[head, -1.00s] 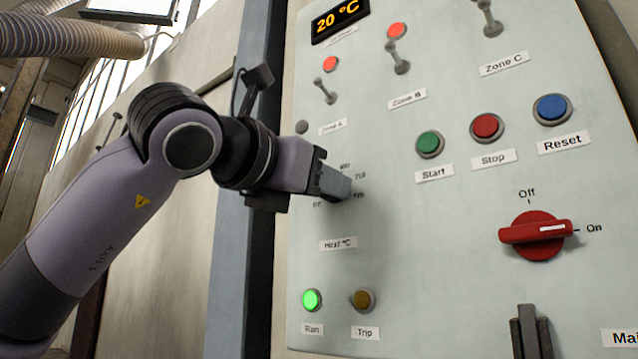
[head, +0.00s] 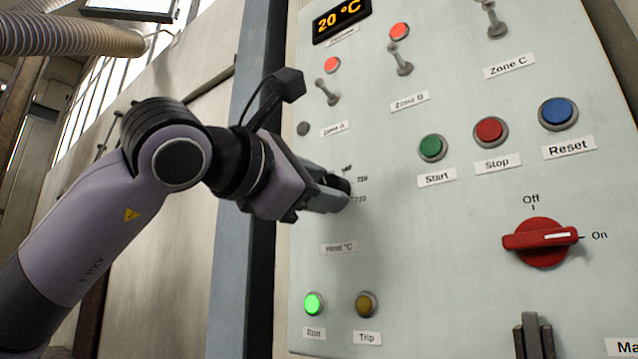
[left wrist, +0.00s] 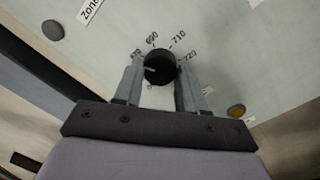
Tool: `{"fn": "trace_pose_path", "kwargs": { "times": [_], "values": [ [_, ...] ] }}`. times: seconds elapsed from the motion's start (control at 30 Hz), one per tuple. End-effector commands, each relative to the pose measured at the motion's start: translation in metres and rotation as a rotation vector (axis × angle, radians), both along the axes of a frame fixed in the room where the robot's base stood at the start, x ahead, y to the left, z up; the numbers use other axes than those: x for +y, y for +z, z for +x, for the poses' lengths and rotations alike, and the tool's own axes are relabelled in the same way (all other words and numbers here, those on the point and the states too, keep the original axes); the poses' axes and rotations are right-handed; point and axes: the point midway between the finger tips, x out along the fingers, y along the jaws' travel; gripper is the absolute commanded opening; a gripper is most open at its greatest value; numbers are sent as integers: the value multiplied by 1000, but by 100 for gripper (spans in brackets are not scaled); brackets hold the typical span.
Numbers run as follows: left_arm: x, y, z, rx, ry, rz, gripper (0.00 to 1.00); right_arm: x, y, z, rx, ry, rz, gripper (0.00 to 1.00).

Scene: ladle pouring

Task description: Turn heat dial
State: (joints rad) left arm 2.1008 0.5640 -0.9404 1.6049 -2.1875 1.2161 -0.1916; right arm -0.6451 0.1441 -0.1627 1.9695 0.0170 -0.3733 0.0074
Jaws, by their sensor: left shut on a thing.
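The heat dial is a small black knob (left wrist: 160,66) on the pale panel, with numbers such as 690, 710 and 720 printed around it. In the head view the knob (head: 341,185) shows partly, above the Heat °C label (head: 339,248). My left gripper (head: 338,195) reaches it from the left and is shut on it. In the left wrist view my left gripper (left wrist: 160,80) has one finger on each side of the knob. A pale line shows on the knob's face. The fingers hide part of the scale in the head view.
The display (head: 340,18) reads 20 °C. A green lit Run lamp (head: 313,304) and a dark Trip lamp (head: 366,304) sit below the dial. Toggle switches, Start, Stop and Reset buttons, and a red rotary switch (head: 540,241) at On lie to the right.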

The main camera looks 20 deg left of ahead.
Motion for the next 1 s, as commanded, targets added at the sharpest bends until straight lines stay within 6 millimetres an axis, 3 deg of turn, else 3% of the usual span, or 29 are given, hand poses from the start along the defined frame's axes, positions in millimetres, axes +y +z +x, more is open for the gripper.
{"fn": "trace_pose_path", "kwargs": {
  "times": [0.47,0.5,0.57,0.87,1.0],
  "values": [
    [0,-2,1,-1,1,17,10,0,-1,-1,3,0,-1,0],
    [0,-2,1,-1,1,17,44,0,-1,-1,3,0,-1,0],
    [0,-1,0,-2,1,16,63,0,-1,-1,4,0,-1,0],
    [0,-1,-1,-5,1,15,66,1,-2,-1,6,-1,2,0],
    [4,-2,-12,-8,0,15,66,1,-7,-2,10,-1,3,0]
  ]
}}
